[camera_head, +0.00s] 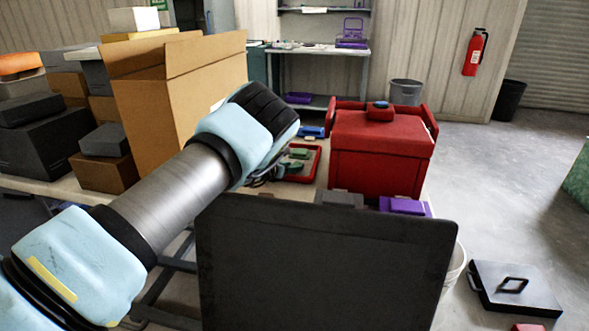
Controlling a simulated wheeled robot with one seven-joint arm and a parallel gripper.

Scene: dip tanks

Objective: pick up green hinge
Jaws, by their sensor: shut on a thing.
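My gripper (275,170) shows only in part, small and dark, beyond the end of my blue and grey arm. It is low over the left side of a red tray (317,165) on the table. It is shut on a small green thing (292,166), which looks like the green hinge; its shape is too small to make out. Another green piece (299,153) lies in the tray just behind. My arm hides part of the tray's left side, and I cannot tell whether the held thing touches the tray.
A large open cardboard box (180,100) stands left, behind my arm. A red chest (380,150) stands right of the tray, with a purple box (404,207) in front. A blue item (312,131) lies behind the tray. A dark panel (325,265) fills the front.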

